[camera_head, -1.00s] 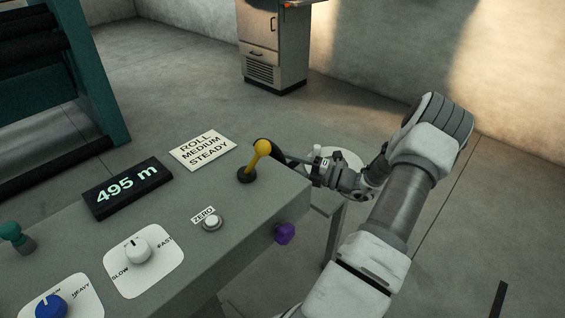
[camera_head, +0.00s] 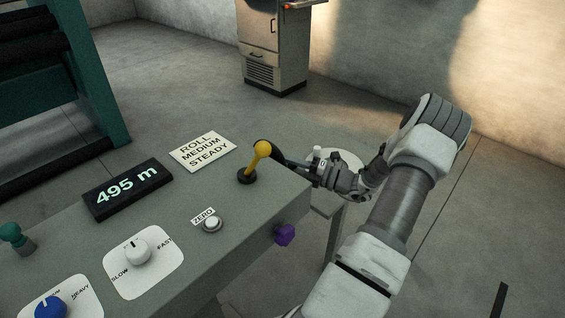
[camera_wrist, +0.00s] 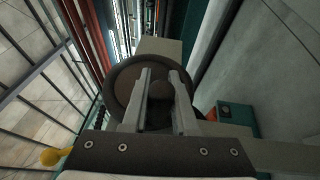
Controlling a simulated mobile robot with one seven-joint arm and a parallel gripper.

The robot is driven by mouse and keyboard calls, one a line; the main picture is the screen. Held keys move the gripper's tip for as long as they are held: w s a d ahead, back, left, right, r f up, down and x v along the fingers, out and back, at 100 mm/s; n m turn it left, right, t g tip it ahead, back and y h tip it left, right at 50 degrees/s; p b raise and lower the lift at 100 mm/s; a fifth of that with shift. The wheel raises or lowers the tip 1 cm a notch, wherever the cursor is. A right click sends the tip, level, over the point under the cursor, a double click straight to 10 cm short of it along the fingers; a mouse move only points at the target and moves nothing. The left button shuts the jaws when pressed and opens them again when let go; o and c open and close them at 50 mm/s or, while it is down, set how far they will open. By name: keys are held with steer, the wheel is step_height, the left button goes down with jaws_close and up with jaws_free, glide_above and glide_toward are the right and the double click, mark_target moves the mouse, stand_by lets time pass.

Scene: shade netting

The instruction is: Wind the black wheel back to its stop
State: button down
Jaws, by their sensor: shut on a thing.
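The black wheel (camera_wrist: 109,88) shows in the wrist view as a dark round rim with a brownish face and a rounded hub in the middle. My gripper (camera_wrist: 161,76) reaches over it, one finger on each side of the hub, and is shut on it. In the head view my gripper (camera_head: 290,161) is at the far right end of the grey console, just behind the yellow lever. Where the wheel's stop is cannot be seen.
On the grey console (camera_head: 180,240) stand a yellow-knobbed lever (camera_head: 260,150) close to my gripper, a white ZERO button (camera_head: 212,223), dials and a display (camera_head: 127,187) reading 495 m. A purple knob (camera_head: 285,235) sticks out of its side. Open floor lies behind.

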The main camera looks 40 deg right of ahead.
steer(key=shift+f, duration=0.1)
steer(key=shift+w+f+n+t+y+b, duration=0.15)
steer(key=shift+n+t+y+b, duration=0.4)
steer(key=shift+t+y+b, duration=0.1)
steer(key=shift+w+f+n+t+y+b, duration=0.1)
steer(key=shift+w+n+t+y+b, duration=0.1)
steer(key=shift+n+t+y+b, duration=0.4)
steer(key=shift+w+f+n+t+y+b, duration=0.15)
steer(key=shift+n+t+y+b, duration=0.4)
steer(key=shift+t+y, duration=0.2)
steer(key=c, duration=0.7)
jaws_free()
steer(key=shift+r, duration=0.1)
steer(key=v, duration=1.7)
steer(key=shift+f, duration=0.25)
